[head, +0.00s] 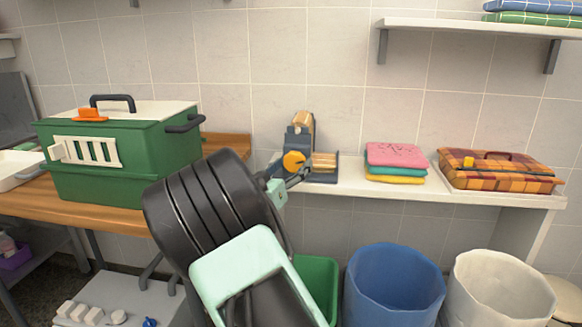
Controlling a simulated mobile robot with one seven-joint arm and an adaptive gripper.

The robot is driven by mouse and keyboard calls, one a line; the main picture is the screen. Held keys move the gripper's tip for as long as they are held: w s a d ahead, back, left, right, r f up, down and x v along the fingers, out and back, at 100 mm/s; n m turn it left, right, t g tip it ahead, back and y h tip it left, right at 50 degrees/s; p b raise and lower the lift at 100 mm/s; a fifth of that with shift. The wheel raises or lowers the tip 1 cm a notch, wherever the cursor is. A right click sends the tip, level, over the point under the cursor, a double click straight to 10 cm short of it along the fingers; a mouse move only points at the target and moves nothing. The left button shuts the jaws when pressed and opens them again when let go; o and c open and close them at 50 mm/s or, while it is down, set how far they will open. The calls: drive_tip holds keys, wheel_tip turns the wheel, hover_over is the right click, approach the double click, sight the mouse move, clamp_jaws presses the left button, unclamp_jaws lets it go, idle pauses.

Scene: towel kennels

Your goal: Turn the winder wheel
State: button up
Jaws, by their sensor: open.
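A dark blue winder (301,135) with tan wound material stands on the white wall shelf, just right of the picture's middle. A round orange part (293,161), apparently its wheel, faces me low on the winder's left side. My gripper (301,172) is open and close in front of the winder, beside the orange part. Its fingers are small and dark here, and I cannot tell whether they touch the wheel. My arm hides the area below and left of the winder.
Folded towels (395,160) and a plaid case (500,171) sit right of the winder on the white shelf (420,187). A green pet carrier (120,155) stands on the wooden table (110,217) at left. Below are green (318,282), blue (395,290) and white bins (495,292).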

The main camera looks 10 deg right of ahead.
drive_tip(key=v, duration=1.2)
